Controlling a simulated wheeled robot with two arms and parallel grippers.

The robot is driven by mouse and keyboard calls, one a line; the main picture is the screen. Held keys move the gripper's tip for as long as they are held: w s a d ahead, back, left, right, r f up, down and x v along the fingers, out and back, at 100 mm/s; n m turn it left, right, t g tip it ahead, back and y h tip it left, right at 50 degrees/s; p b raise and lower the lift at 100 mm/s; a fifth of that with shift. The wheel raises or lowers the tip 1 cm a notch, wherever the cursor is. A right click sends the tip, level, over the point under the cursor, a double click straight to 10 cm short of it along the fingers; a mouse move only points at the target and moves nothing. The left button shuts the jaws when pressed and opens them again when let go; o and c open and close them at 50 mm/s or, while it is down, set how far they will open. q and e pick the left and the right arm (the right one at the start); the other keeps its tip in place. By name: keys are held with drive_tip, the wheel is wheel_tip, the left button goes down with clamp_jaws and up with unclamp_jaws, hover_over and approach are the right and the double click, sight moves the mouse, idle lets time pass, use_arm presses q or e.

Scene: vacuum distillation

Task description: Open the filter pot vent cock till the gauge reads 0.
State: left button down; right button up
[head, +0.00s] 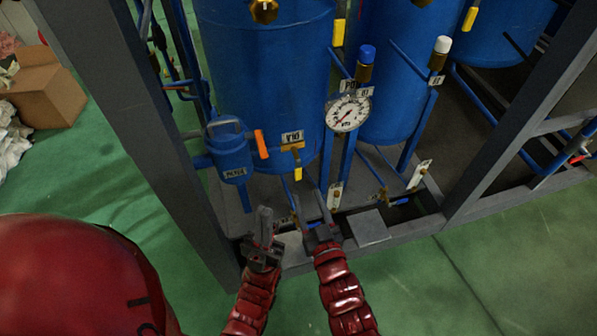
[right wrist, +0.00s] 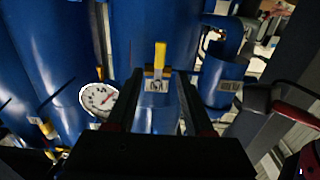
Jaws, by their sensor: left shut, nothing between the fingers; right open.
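A small blue pot (head: 232,158) with a white label too small to read hangs left of the big blue tank; an orange-handled cock (head: 261,144) sits on its right side. Right of that is a yellow-handled cock (head: 298,172) under a white tag, handle hanging down. The round gauge (head: 347,113) has a red needle pointing lower left; I cannot read its value. My left gripper (head: 264,222) is shut and empty, below the pot. My right gripper (head: 318,208) is open, below the yellow cock. In the right wrist view, the yellow handle (right wrist: 160,56) shows beyond and between its fingers.
A grey frame post (head: 150,140) stands at left, another (head: 500,130) at right. Blue tanks and pipes fill the space behind. A small grey block (head: 370,227) lies on the base, right of my right gripper. A cardboard box (head: 45,88) is far left. Green floor lies outside.

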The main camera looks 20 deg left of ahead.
sight(299, 174)
drive_tip(key=x, duration=0.9)
drive_tip(key=shift+w+a, duration=0.1)
clamp_jaws()
idle(1.2)
